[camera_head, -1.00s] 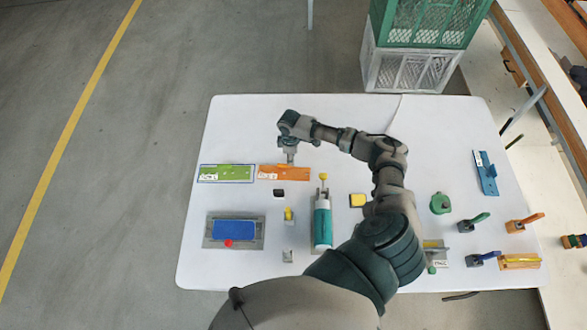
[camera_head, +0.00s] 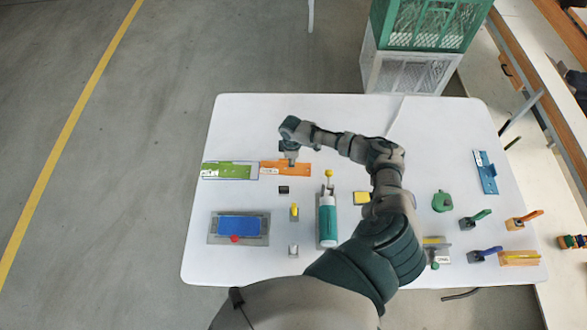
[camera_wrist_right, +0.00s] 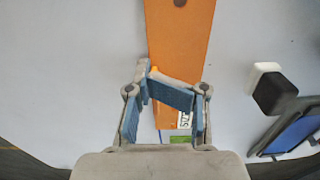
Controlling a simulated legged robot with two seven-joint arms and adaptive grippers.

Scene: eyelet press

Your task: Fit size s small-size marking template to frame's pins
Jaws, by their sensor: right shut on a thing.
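An orange template (camera_head: 272,167) lies near the back-left part of the white table, with a small label at its left end. My right gripper (camera_head: 291,161) reaches down onto it from above and is shut on it. In the right wrist view the orange template (camera_wrist_right: 180,45) runs up from between the blue-padded fingers (camera_wrist_right: 168,100). Its label there is partly hidden, so its size is unclear. A green template (camera_head: 228,171) with a label lies to its left. A blue template (camera_head: 486,172) lies at the far right. My left gripper is not in view.
A grey plate with a blue panel (camera_head: 240,225) and red knob sits front left. A teal-and-white press-like tool (camera_head: 327,218) stands mid-table. Small blocks, a green round item (camera_head: 443,201) and handled stamps (camera_head: 475,219) are around. A green crate stands behind the table.

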